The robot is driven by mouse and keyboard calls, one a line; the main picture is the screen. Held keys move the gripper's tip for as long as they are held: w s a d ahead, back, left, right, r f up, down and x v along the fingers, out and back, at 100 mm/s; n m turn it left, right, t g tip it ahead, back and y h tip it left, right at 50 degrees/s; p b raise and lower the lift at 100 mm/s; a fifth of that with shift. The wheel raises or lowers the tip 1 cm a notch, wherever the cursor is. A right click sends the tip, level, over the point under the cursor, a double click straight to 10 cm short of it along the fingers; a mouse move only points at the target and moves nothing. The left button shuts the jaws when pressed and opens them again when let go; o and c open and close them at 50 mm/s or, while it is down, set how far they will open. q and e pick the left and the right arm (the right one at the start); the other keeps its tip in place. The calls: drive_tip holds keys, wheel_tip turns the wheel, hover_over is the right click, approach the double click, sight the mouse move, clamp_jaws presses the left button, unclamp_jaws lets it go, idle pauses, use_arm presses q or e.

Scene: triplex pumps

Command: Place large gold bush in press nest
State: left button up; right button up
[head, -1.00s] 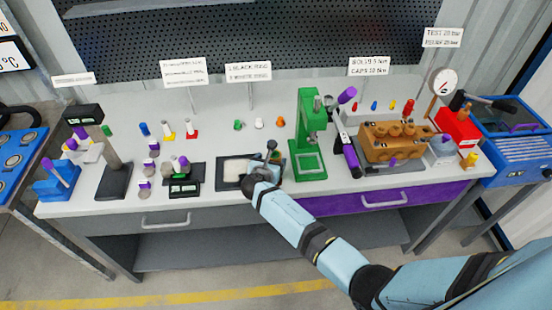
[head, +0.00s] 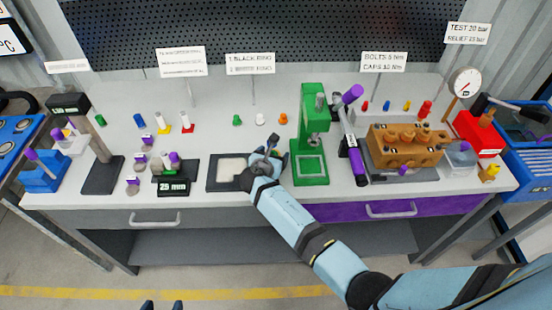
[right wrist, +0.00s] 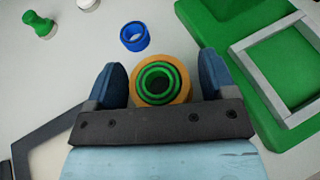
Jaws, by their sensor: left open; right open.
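A gold ring-shaped bush (right wrist: 183,93) with green rings inside it sits between the fingers of my right gripper (right wrist: 163,85) in the right wrist view. In the head view my right gripper (head: 268,157) is low over the bench beside the dark-framed tray, and the bush is mostly hidden there. The green press (head: 315,130) stands just right of it. Its square pale-framed nest (head: 309,168) looks empty, also in the right wrist view (right wrist: 285,70). My left gripper (head: 162,305) is open at the bottom edge.
A blue ring (right wrist: 135,36) lies just beyond the bush. The dark-framed tray (head: 222,186) is left of my right gripper. A gold pump block (head: 405,157) and a purple-handled tool (head: 357,160) stand right of the press. Small coloured parts line the back.

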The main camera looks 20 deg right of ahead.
drive_tip(key=shift+s+a+r, duration=0.15)
drive_tip(key=shift+c, duration=0.9)
drive_tip(key=c, duration=1)
